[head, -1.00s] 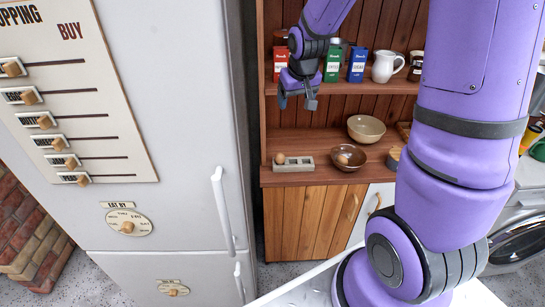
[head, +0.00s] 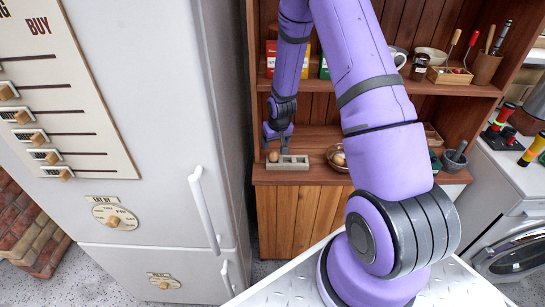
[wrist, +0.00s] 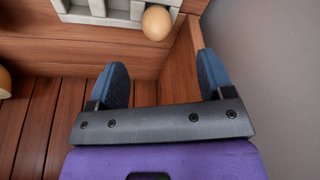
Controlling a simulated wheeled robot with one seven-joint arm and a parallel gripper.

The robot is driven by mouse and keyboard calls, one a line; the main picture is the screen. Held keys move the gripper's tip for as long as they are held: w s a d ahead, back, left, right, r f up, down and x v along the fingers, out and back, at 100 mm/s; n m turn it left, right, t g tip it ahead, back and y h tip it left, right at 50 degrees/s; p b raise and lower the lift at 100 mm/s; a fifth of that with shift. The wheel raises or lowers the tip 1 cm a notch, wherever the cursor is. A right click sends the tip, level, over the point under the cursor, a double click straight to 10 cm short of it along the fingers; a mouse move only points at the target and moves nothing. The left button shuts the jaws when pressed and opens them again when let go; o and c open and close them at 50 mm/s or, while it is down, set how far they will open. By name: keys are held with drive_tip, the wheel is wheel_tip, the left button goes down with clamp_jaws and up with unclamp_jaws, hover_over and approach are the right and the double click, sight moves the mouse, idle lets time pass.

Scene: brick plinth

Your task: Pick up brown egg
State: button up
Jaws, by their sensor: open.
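A brown egg (head: 273,156) sits at the left end of a grey holder (head: 291,165) with square compartments on the wooden counter. In the wrist view the egg (wrist: 157,22) is at the top, beside the holder (wrist: 98,14). My gripper (head: 278,138) is open and empty, just above and behind the egg in the head view. In the wrist view its two blue-grey fingers (wrist: 163,66) are spread apart, and the egg lies beyond their tips, between them sideways. The fingers do not touch it.
A brown bowl (head: 332,166) with a brown egg (head: 339,159) stands right of the holder, partly hidden by my arm. A brown rounded thing (wrist: 3,82) is cut off at the wrist view's left edge. The white fridge (head: 150,180) stands left of the counter (head: 262,176).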

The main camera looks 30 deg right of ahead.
sight(274, 152)
drive_tip(key=shift+d+x, duration=0.2)
drive_tip(key=shift+x, duration=4.25)
drive_tip(key=shift+s, duration=0.1)
drive_tip(key=c, duration=0.7)
